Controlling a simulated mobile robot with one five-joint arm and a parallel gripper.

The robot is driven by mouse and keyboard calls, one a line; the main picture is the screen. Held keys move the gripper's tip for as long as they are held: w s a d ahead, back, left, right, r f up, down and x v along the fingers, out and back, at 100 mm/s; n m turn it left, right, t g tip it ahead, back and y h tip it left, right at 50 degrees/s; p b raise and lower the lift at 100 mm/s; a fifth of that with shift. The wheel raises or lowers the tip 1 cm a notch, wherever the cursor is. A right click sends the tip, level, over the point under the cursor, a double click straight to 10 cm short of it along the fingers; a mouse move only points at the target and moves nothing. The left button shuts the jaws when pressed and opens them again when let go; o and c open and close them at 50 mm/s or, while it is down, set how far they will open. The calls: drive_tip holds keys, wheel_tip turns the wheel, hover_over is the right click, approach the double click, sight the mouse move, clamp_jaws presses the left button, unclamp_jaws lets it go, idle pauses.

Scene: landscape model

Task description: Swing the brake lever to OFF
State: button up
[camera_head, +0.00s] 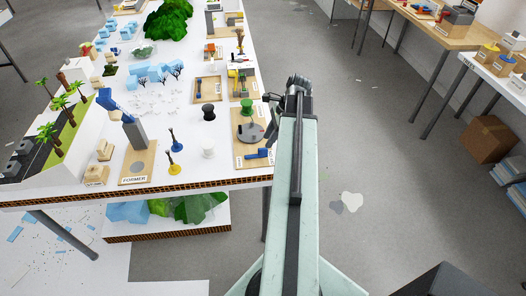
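A wooden board (244,116) lies at the right edge of the white model table. A grey disc (250,132) is on it, with a green spool (247,106) behind. A blue lever-like piece (258,154) lies near the board's front end, beside small white labels too small to read. It looks like the brake lever, but its setting cannot be told. My gripper (290,90) is dark, at the far end of my pale green arm, right of the board and apart from the blue piece. Its fingers are too small and partly hidden to show whether they are open.
Grey floor right of my arm is mostly free. A cardboard box (488,139) stands under the right-hand tables.

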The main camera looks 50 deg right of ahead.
sight(263, 149)
drive_tip(key=b+x, duration=0.5)
drive_tip(key=x, duration=0.1)
drive_tip(key=shift+w+f, duration=0.1)
drive_tip(key=shift+f, duration=0.3)
drive_tip(key=shift+r, duration=0.1)
clamp_jaws()
idle(0.8)
